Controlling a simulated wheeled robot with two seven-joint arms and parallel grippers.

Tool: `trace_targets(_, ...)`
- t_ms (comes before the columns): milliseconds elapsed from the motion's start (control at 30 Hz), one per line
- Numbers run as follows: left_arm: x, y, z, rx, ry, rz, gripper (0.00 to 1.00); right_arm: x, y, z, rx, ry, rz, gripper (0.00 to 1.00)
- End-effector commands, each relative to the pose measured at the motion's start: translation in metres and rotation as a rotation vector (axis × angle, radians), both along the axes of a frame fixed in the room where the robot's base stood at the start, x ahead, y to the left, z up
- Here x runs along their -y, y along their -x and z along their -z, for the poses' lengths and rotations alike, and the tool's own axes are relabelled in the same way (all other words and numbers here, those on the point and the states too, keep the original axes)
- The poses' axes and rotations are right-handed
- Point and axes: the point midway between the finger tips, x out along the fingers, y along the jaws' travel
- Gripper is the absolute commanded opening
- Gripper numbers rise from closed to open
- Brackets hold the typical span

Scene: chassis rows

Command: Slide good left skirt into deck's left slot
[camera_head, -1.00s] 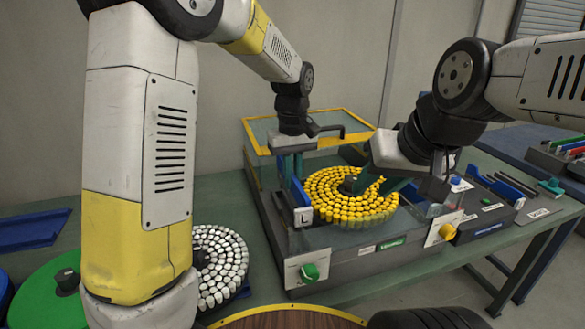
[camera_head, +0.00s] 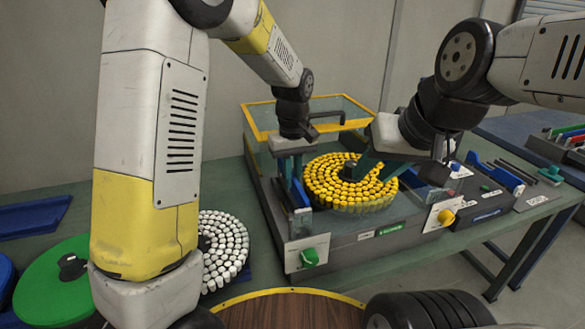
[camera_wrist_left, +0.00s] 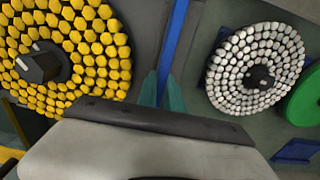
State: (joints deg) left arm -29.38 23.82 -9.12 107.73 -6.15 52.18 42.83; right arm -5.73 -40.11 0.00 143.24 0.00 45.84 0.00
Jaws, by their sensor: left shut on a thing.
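My left gripper (camera_head: 290,165) is shut on the blue left skirt (camera_head: 299,192) and holds it upright at the left side of the deck (camera_head: 345,250), beside the yellow-capped disc (camera_head: 340,185). The skirt also shows as a blue strip in the left wrist view (camera_wrist_left: 174,40), between the green fingertips (camera_wrist_left: 162,92). The slot itself is hidden, and I cannot tell how far the skirt's lower edge is in it. My right gripper (camera_head: 385,168) is over the right part of the yellow-capped disc, close to its dark knob (camera_head: 350,171); its finger gap is unclear.
A white-capped disc (camera_head: 225,250) and a green round lid (camera_head: 55,285) lie left of the deck. A yellow-rimmed clear bin (camera_head: 262,120) stands behind. A blue bar (camera_head: 495,174) lies in a grey fixture at right. A round wooden top (camera_head: 290,312) is in front.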

Motion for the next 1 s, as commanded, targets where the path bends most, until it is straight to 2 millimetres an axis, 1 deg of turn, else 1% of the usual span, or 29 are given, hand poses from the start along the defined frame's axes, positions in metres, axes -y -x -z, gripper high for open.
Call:
trace_targets(500, 0.000, 0.000, 0.000, 0.001, 0.001, 0.000, 0.00, 0.000, 0.000, 0.000, 0.000, 0.000, 0.000, 0.36)
trace_targets(1000, 0.000, 0.000, 0.011, 0.001, 0.001, 0.000, 0.00, 0.000, 0.000, 0.000, 0.000, 0.000, 0.000, 0.36)
